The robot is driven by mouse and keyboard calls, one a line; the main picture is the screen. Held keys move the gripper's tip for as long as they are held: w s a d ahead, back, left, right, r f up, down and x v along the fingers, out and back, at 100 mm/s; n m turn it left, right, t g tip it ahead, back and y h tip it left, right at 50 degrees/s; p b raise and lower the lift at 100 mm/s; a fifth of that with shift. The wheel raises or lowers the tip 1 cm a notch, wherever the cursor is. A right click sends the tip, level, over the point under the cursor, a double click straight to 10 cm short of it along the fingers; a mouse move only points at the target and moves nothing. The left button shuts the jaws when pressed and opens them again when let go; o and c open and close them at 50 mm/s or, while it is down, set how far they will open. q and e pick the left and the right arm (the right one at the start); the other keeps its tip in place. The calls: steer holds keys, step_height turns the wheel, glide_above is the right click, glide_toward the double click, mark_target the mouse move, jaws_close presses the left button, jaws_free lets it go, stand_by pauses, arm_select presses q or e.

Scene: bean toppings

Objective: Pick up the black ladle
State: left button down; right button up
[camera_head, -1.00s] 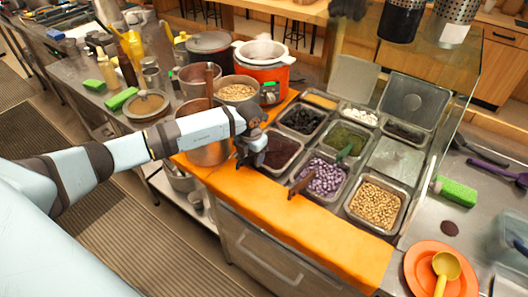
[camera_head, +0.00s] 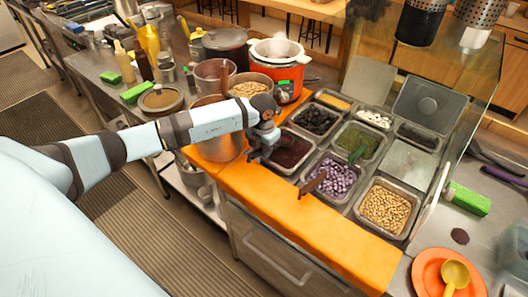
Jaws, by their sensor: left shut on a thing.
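My left gripper (camera_head: 262,149) is at the left edge of the tray of dark red beans (camera_head: 292,152), with its jaws pointing down. It is shut on a dark, thin thing that I take to be the black ladle's handle. The gripper's own dark parts hide most of it, so its bowl and outline cannot be made out. I cannot tell whether it touches the beans. My right gripper is not in view.
A steel pot (camera_head: 215,145) stands close to my left wrist. A brown ladle (camera_head: 312,183) lies on the purple topping tray, and a green ladle (camera_head: 357,155) on the green one. The orange counter edge (camera_head: 290,220) is clear in front.

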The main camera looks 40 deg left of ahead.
arm_select(q)
step_height(320, 180, up, 19)
steer(key=b, duration=0.1)
steer(key=shift+f+b, duration=0.15)
steer(key=shift+b, duration=0.15)
steer(key=shift+f, duration=0.1)
